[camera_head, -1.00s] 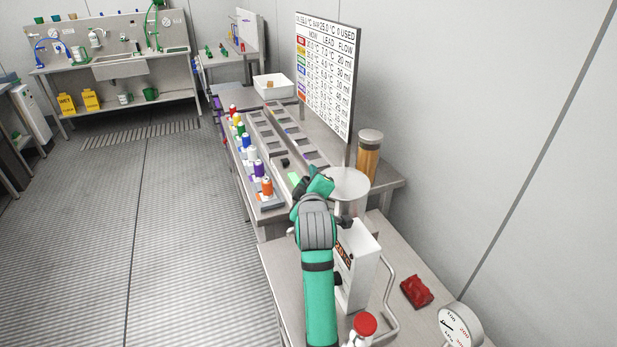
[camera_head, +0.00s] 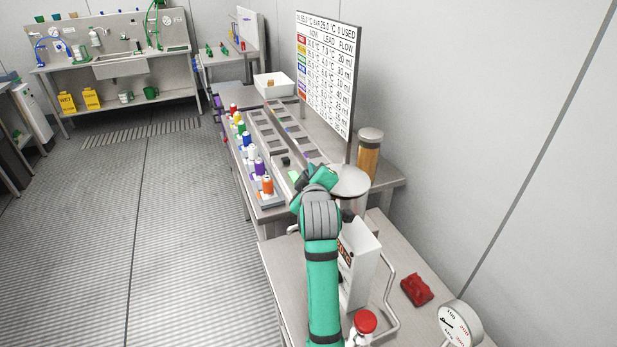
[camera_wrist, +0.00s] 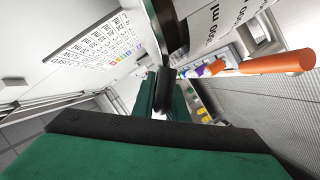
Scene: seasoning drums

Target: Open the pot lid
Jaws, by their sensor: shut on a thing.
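The pot (camera_head: 352,204) is a pale cylinder with a round, pale metal lid (camera_head: 350,180) on top. It stands at the middle right in the head view, and my arm hides part of its near left side. My green gripper (camera_head: 322,178) is at the lid's left edge. In the wrist view my gripper (camera_wrist: 163,98) is shut with a dark, narrow bar (camera_wrist: 165,82) between its fingers. The bar looks like a handle by a dark rim, but its join is hard to see. A white curved surface with ml marks shows beside it.
A white box (camera_head: 359,262) and a bent metal rail (camera_head: 391,300) stand close to my arm. A tall amber container (camera_head: 369,155) and an upright display board (camera_head: 326,75) are behind the pot. Coloured bottles (camera_head: 258,168) line the bench's left edge. A red object (camera_head: 416,289) lies at right.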

